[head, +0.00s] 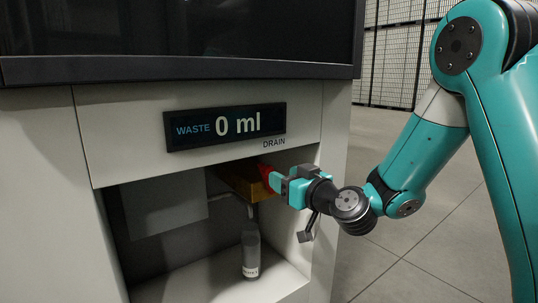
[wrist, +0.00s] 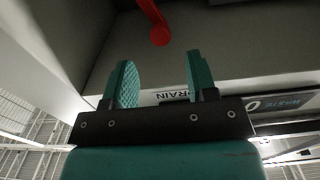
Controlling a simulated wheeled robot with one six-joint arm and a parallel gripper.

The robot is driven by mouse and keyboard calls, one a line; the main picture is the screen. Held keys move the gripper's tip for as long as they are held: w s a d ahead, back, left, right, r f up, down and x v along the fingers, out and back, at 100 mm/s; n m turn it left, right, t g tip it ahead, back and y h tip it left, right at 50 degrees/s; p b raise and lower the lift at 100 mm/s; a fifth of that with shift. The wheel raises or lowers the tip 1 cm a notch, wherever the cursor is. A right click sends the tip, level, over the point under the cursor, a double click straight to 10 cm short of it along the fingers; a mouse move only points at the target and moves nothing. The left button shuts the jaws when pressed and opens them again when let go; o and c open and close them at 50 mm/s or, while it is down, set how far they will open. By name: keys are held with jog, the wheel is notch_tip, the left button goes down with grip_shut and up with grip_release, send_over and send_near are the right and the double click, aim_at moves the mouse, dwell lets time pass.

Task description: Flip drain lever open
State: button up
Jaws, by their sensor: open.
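The drain lever is red. In the head view, a red part of the lever (head: 265,172) shows at the tip of my gripper (head: 275,181), under the DRAIN label. In the wrist view, the lever (wrist: 160,35) shows as a red bar with a round knob at its end. My gripper (wrist: 160,66) is open there, with teal fingers apart on either side of the knob's line. The knob appears just beyond the fingertips, and nothing is between the fingers. In the head view my gripper partly hides the lever.
A display (head: 225,126) reads "WASTE 0 ml" on the cabinet front. Below it, an open recess holds an orange-brown box (head: 232,180), a grey box (head: 165,207) and a bottle (head: 251,252) standing on the cabinet floor. Open floor (head: 420,255) lies to the right.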

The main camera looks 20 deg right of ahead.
aim_at(269, 169)
jog(key=p+x, duration=0.2)
jog(key=x, duration=0.5)
jog(key=shift+p, duration=0.35)
